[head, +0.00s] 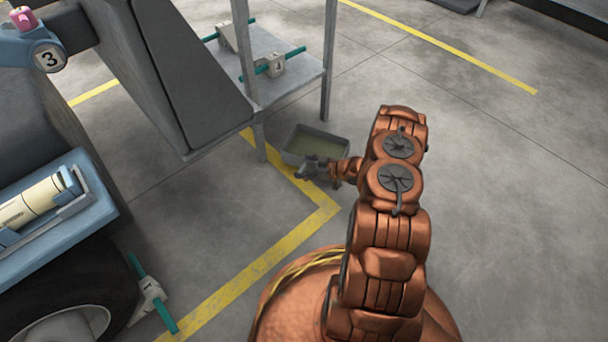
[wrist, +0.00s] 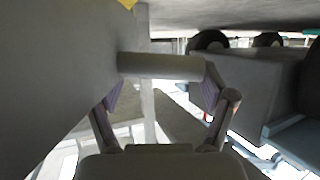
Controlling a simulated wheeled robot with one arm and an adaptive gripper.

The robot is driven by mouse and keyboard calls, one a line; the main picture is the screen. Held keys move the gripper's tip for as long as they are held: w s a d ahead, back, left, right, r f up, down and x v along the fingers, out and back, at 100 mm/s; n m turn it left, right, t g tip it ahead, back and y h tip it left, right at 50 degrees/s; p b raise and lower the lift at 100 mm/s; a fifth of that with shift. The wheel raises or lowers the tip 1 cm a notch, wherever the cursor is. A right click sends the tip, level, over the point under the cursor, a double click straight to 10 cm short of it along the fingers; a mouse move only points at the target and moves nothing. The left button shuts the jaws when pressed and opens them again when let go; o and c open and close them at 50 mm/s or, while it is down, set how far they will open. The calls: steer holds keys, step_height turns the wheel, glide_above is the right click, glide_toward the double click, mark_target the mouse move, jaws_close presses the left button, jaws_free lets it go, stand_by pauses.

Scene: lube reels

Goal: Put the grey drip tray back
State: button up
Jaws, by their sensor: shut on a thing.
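The grey drip tray (head: 326,137) is a shallow rectangular pan with a dull olive inside. In the head view it is low, beside the foot of the shelf stand and close to the yellow floor line. I cannot tell whether it rests on the floor or is just above it. My gripper (head: 308,168) is at its near edge. In the wrist view my gripper (wrist: 160,92) is shut on a pale round bar (wrist: 160,66) beside the large grey tray wall (wrist: 55,65). The fingertips are partly hidden behind the bar.
The shelf stand (head: 290,78) holds blocks with teal rods. A yellow line (head: 265,262) bends near the tray. A wheeled vehicle with a black tyre (head: 95,290) stands at left, with a teal-rodded chock (head: 150,295) beside it. Floor at right is clear.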

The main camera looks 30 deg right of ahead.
steer(key=shift+f+b, duration=1.2)
steer(key=shift+f, duration=0.6)
steer(key=shift+d+r, duration=0.1)
steer(key=o, duration=1.7)
